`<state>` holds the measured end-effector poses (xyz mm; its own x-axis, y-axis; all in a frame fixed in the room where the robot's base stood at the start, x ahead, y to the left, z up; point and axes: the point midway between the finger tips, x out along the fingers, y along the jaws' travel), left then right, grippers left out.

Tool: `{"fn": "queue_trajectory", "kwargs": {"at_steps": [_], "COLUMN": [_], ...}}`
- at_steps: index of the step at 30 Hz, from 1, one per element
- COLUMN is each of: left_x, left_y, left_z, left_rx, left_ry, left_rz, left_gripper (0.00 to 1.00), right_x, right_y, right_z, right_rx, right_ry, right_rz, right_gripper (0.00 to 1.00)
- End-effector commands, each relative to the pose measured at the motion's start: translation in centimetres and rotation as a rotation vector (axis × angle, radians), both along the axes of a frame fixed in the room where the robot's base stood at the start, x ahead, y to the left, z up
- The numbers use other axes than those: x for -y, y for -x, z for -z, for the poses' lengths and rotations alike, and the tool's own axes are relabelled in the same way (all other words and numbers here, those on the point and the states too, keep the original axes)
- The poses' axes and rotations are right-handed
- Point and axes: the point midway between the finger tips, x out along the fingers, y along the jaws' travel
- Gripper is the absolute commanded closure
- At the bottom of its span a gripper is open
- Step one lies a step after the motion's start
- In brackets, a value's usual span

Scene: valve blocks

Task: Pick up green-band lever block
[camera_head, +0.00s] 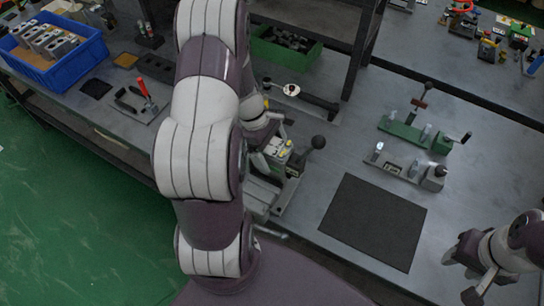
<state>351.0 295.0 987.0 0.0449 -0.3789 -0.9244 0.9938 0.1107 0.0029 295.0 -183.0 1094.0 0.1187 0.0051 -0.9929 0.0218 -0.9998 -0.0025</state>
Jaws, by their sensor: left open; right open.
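A lever block with a black ball knob (318,142) and yellow-green marks on its body (279,149) stands on the grey bench, just right of my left arm. The arm partly covers it, and I cannot clearly make out a green band. My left gripper (270,138) is open by this block, mostly hidden behind my arm; whether it touches the block I cannot tell. My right gripper (464,272) is open and empty at the lower right, over the bench and away from the block.
A black mat (375,220) lies right of the block. Beyond it are a green fixture (405,132) and a grey fixture (395,163), both with levers. A green bin (315,57), a bench post (362,50) and a blue crate (75,66) stand further back.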

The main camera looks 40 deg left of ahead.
Motion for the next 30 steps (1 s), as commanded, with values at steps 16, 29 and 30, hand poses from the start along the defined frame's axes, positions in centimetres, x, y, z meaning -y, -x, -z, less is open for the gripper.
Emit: {"fn": "queue_trajectory", "kwargs": {"at_steps": [16,29,30], "left_x": [-0.1,-0.1,-0.1], "left_y": [-0.1,-0.2,-0.2], "left_z": [-0.2,-6.8,-7.6], "left_rx": [0.003,0.007,0.008], "left_ry": [-0.001,-0.003,-0.004], "left_rz": [0.0,0.0,0.001], "left_gripper": [1.0,1.0,1.0], "right_x": [0.0,0.0,0.0], "right_y": [0.0,0.0,0.0], "right_z": [0.0,0.4,0.4], "right_rx": [0.0,0.0,0.0], "right_ry": [0.0,0.0,0.0], "right_rz": [0.0,0.0,0.0], "right_gripper": [0.57,0.57,0.57]}}
